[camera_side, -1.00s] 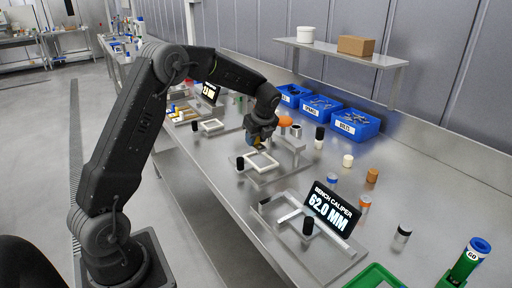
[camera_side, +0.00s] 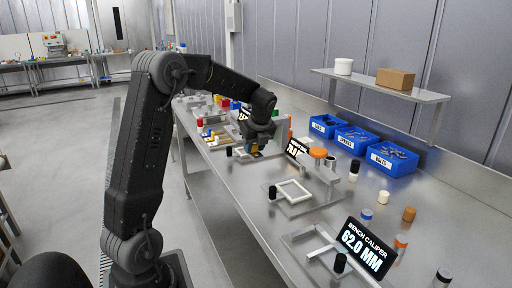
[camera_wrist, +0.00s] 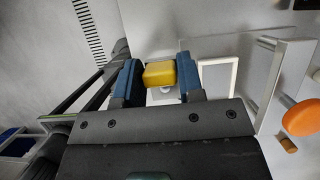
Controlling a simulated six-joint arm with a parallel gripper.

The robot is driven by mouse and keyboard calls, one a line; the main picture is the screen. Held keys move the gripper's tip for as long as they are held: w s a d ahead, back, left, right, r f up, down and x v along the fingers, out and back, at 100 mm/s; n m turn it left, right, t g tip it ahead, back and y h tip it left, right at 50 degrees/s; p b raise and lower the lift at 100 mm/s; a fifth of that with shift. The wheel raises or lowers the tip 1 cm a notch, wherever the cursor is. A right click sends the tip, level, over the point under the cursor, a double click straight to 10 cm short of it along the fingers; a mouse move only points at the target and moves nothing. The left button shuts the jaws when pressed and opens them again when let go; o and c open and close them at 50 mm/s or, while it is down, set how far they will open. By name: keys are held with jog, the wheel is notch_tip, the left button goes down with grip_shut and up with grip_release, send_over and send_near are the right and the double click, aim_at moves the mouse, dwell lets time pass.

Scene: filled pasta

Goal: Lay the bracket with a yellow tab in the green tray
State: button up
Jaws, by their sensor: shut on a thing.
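My gripper (camera_side: 262,148) hangs over the steel bench (camera_side: 243,198), past the fixture plate with a square white frame. In the wrist view its blue fingers (camera_wrist: 160,76) are closed on the two sides of a yellow tab (camera_wrist: 160,73). A pale part of the bracket (camera_wrist: 160,98) shows just below the tab; most of it is hidden by my gripper. In the side view the held piece is small and mostly covered. The green tray is in neither present view.
The square white frame (camera_side: 292,190) lies on its plate, with a black cylinder (camera_side: 272,193) beside it. A display reading 62.0 MM (camera_side: 365,247) stands nearer. Blue bins (camera_side: 391,159) line the back. An orange-topped item (camera_wrist: 300,117) stands right of my gripper.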

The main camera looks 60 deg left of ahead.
jog(key=shift+r, duration=3)
